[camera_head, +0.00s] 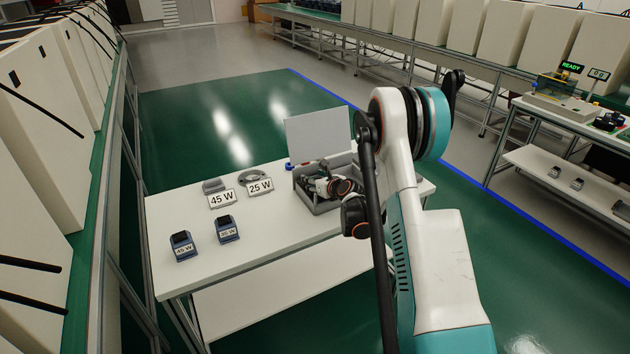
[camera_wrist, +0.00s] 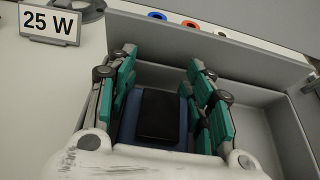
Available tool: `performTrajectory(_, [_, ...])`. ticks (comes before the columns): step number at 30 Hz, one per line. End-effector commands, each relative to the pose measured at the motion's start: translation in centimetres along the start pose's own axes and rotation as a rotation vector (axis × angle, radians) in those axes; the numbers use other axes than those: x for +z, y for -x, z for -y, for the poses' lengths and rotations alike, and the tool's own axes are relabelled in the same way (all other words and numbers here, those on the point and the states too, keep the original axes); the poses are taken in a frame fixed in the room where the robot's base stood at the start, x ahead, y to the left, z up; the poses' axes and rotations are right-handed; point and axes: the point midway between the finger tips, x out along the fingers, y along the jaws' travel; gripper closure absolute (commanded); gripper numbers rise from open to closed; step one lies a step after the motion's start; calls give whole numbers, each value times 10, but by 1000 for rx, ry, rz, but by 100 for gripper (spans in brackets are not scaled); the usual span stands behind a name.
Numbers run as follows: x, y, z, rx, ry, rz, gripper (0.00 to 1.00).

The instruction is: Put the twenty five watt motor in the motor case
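The grey motor case (camera_head: 318,207) stands on the right part of the white table with its lid (camera_head: 318,135) raised. It also shows in the wrist view (camera_wrist: 262,117). My gripper (camera_head: 335,185) reaches into the case from above. In the wrist view my gripper (camera_wrist: 161,62) has its green finger pads on both sides of a blue and black motor (camera_wrist: 158,118). The pads appear to touch the motor's sides. The motor's label is hidden, and its underside cannot be seen. The 25 W sign (camera_head: 260,186) stands left of the case and also shows in the wrist view (camera_wrist: 52,25).
Two labelled blue motors stand on the table's left front: one marked 45 W (camera_head: 183,246), another (camera_head: 227,230) with blurred lettering. A 45 W sign (camera_head: 222,198) stands behind them. A cabinet row (camera_head: 50,95) lines the left. The table's front middle is clear.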

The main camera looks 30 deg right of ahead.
Motion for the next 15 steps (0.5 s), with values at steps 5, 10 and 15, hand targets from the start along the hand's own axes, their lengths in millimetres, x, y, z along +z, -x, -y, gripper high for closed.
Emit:
performTrajectory(5, [0, 0, 0, 0, 0, 0, 47])
performTrajectory(10, [1, 1, 0, 0, 0, 0, 47])
performTrajectory(15, [4, 17, 1, -1, 0, 0, 47])
